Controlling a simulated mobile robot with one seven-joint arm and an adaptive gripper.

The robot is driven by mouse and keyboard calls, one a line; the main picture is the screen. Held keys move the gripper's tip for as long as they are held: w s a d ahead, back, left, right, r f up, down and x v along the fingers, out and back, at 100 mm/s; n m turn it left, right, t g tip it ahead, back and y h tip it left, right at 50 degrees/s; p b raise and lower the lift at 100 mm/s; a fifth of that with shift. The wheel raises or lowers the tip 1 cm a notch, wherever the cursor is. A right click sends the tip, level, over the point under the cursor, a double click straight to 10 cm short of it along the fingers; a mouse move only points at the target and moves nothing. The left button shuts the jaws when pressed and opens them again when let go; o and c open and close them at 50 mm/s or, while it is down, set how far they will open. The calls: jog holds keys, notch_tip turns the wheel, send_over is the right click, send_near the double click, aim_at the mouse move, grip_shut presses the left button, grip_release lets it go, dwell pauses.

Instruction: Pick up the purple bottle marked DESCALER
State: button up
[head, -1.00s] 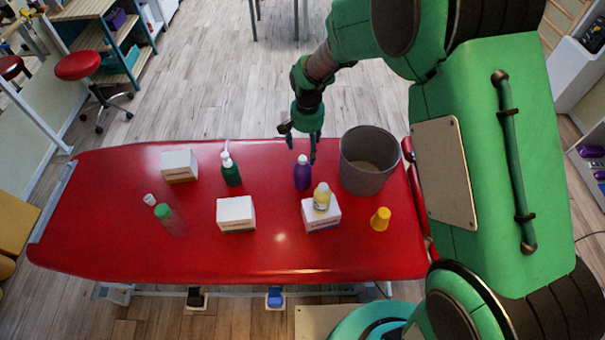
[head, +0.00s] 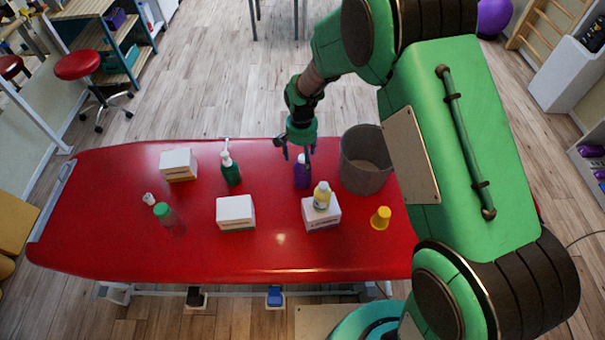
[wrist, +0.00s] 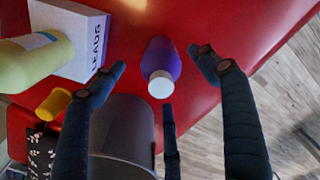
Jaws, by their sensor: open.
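The purple bottle (head: 302,172) with a white cap stands upright on the red treatment table (head: 120,235). It also shows in the wrist view (wrist: 161,62), ahead of and between my fingers; no label can be read on it. My gripper (head: 296,152) is open and empty. In the head view its fingertips are at the top of the purple bottle and partly cover it. In the wrist view the fingers (wrist: 160,72) are spread to both sides of the bottle, with visible gaps and no clear contact.
A grey bin (head: 365,178) stands close right of the bottle. A yellow bottle (head: 322,196) stands on a white box (head: 322,213) in front, beside a yellow cup (head: 381,218). A green pump bottle (head: 230,170) and white boxes (head: 236,212) stand to the left.

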aim_at(302, 168)
jog(key=shift+f+b, duration=0.45)
jog(key=shift+f, duration=2.5)
jog(key=shift+w+d+f+b, duration=0.1)
jog(key=shift+f+b, duration=0.65)
jog(key=shift+f, duration=1.85)
jog(key=c, duration=1.7)
jog(key=shift+c, duration=0.2)
jog(key=shift+r, duration=0.1)
jog(key=shift+r+p, duration=1.05)
jog(key=shift+r, duration=3.9)
